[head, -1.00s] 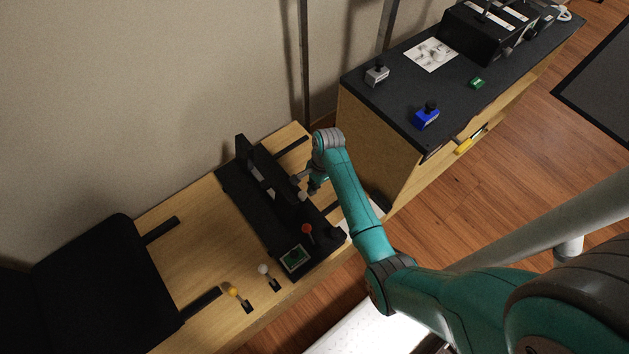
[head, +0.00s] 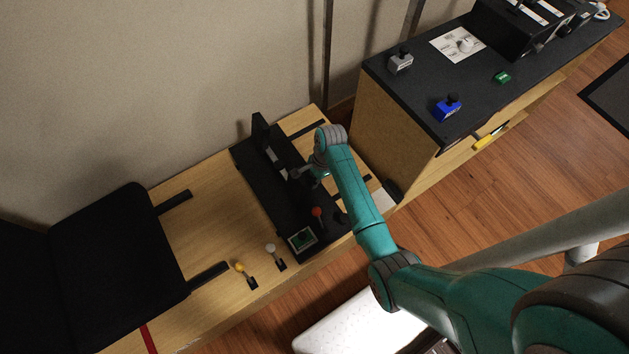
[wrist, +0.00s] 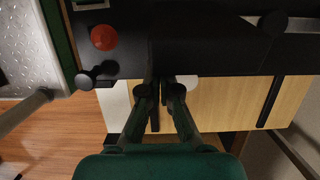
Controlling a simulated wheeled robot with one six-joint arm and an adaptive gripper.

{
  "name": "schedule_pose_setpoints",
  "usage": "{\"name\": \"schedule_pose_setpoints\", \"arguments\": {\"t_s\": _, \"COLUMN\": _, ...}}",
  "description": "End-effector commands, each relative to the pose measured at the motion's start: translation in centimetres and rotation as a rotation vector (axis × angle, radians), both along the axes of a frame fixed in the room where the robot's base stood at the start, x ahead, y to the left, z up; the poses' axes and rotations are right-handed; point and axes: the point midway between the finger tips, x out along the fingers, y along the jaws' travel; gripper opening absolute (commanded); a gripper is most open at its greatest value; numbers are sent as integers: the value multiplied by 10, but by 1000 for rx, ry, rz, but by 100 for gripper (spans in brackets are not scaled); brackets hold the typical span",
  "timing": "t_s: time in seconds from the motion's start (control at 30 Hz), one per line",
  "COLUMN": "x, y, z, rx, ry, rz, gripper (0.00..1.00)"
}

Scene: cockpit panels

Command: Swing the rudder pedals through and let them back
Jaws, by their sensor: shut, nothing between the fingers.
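My gripper (head: 300,172) is shut and empty at the black cockpit panel (head: 262,185), on its far side from the seat. In the wrist view my gripper's fingers (wrist: 161,84) are together at the panel's edge, over the wooden base (wrist: 215,104). Black strips lie on the base beyond the panel, one at the back (head: 306,129) and one beside the fingers; one also shows in the wrist view (wrist: 270,100). I cannot tell whether these belong to the rudder pedals. No pedal shows clearly. A pale rounded thing (wrist: 187,84) is partly hidden behind the right finger.
White-topped (head: 270,248) and yellow-topped (head: 239,267) levers stand closer to the black seat (head: 110,260). A dark-topped cabinet (head: 425,75) stands close on the right.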

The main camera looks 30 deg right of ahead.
Motion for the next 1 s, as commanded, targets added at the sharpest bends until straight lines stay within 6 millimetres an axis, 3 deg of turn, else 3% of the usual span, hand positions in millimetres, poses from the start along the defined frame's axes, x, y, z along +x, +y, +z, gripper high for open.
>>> {"name": "schedule_pose_setpoints", "arguments": {"t_s": 0.33, "x": -6, "y": 35, "z": 0, "rx": 0, "ry": 0, "rz": 1, "gripper": 0}}
{"name": "schedule_pose_setpoints", "arguments": {"t_s": 0.73, "x": -6, "y": 32, "z": -1, "rx": 0, "ry": 0, "rz": 0, "gripper": 0}}
{"name": "schedule_pose_setpoints", "arguments": {"t_s": 1.0, "x": -8, "y": 12, "z": -10, "rx": 0, "ry": 2, "rz": 6, "gripper": 0}}
